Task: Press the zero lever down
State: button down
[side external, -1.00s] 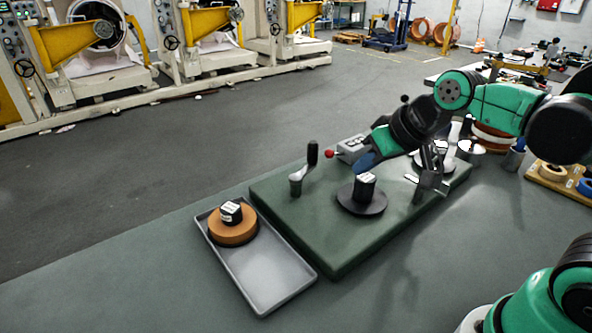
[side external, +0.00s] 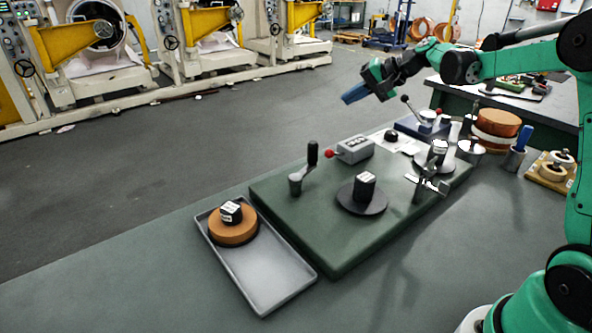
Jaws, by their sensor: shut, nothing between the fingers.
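A grey box (side external: 357,149) stands at the back of the green slab, with a red-knobbed lever (side external: 330,153) sticking out to its left, roughly level. Behind it, a blue-based device (side external: 424,127) has a tilted lever with a black ball (side external: 405,99). No label shows which one is the zero lever. My gripper (side external: 349,96) has blue fingers, shut and empty. It is raised in the air, above the grey box in the picture and left of the black ball, touching nothing.
The green slab (side external: 300,228) also carries a black-handled crank (side external: 310,158), a black block (side external: 364,187) on a dark disc and a metal clamp (side external: 425,185). A grey tray (side external: 262,280) holds a copper-coloured roll (side external: 233,231). Cups and rolls stand at the right.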

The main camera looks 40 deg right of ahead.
aim_at(330, 150)
jog(key=shift+f, duration=0.1)
jog(key=shift+a+f, duration=0.55)
jog(key=shift+f, duration=0.8)
jog(key=shift+a+f, duration=0.55)
jog(key=shift+f, duration=0.75)
jog(key=shift+a+f, duration=0.55)
jog(key=shift+f, duration=0.8)
jog(key=shift+a+f, duration=0.15)
jog(key=shift+f, duration=0.25)
jog(key=shift+a+f, duration=0.2)
jog(key=shift+f, duration=0.35)
jog(key=shift+a+f, duration=0.2)
jog(key=shift+f, duration=0.35)
dwell(0.3)
dwell(0.5)
jog(key=shift+d+r, duration=0.3)
jog(key=shift+r, duration=0.45)
jog(key=shift+d+r, duration=0.3)
jog(key=shift+r, duration=0.45)
jog(key=shift+d+r, duration=0.3)
jog(key=shift+r, duration=0.5)
jog(key=shift+d+r, duration=0.3)
jog(key=shift+r, duration=0.45)
jog(key=shift+d+r, duration=0.3)
jog(key=shift+r, duration=0.5)
